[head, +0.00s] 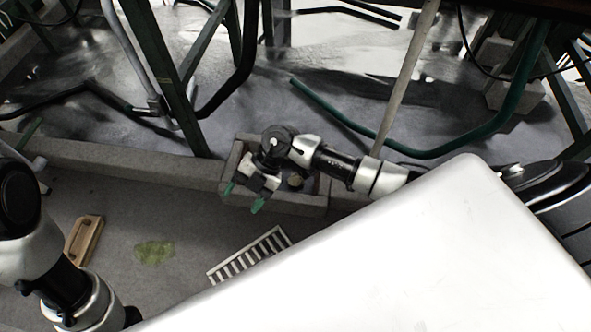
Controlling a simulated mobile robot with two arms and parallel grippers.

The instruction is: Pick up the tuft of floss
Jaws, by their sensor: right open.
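My right gripper (243,196) has green fingertips spread apart. It is open and empty over the left end of the basin, to the left of the clump and apart from it. My left arm comes in at the left edge, but its gripper does not show.
A wooden block (85,240), a yellow-green patch (154,252) and a white slatted grate (248,255) are on the grey floor. Dark green posts (160,70) and a curved green pipe (470,145) stand behind the basin. A pale pole (405,80) rises behind my right arm.

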